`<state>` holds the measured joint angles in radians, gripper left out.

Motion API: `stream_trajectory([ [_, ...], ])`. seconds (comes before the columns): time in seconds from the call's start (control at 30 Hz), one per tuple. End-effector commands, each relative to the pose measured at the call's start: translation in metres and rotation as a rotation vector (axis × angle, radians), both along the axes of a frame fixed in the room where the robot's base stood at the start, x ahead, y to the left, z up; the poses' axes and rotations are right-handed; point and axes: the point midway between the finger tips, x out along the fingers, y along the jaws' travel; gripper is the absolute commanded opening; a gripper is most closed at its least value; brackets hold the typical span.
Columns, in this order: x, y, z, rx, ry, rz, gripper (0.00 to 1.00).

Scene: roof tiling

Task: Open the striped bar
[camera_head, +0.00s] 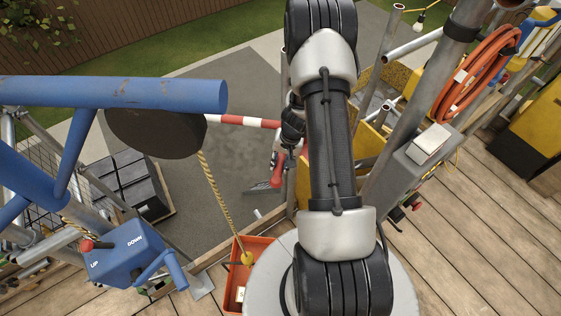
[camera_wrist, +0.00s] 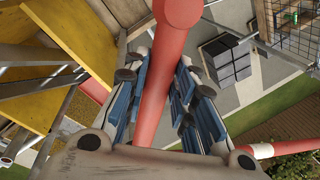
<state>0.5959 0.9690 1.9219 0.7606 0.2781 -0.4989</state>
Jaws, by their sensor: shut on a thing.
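The striped bar (camera_head: 240,121), red and white, lies roughly level across the opening at the deck's edge, left of my arm. Its left end passes behind a dark round disc, and its right end is hidden behind my arm. In the wrist view, part of it (camera_wrist: 263,151) shows at the lower right. My gripper (camera_wrist: 168,85) has its blue-padded fingers on both sides of a red handle (camera_wrist: 153,105) and is shut on it. The handle (camera_head: 279,172) also shows beside my arm in the head view. How the handle joins the bar is hidden.
A blue hoist frame (camera_head: 150,94) with an up/down control box (camera_head: 128,253) stands at left. A rope hangs to an orange bin (camera_head: 262,248). Scaffold poles, a grey box (camera_head: 415,155) and an orange hose (camera_head: 476,72) crowd the right. Wooden decking lies at lower right.

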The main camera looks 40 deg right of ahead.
Motion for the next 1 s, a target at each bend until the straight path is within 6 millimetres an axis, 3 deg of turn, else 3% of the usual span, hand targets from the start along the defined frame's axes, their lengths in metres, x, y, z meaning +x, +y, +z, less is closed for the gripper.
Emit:
stream_trajectory([
  [0.17, 0.000, 0.000, 0.000, 0.000, 0.000, 0.000, 0.00],
  [0.5, 0.001, 0.001, 0.000, 0.000, 0.000, -0.006, 0.00],
  [0.8, 0.031, 0.023, 0.001, -0.001, 0.000, -0.207, 0.00],
  [1.0, 0.040, 0.028, 0.000, 0.000, 0.000, -0.274, 0.00],
])
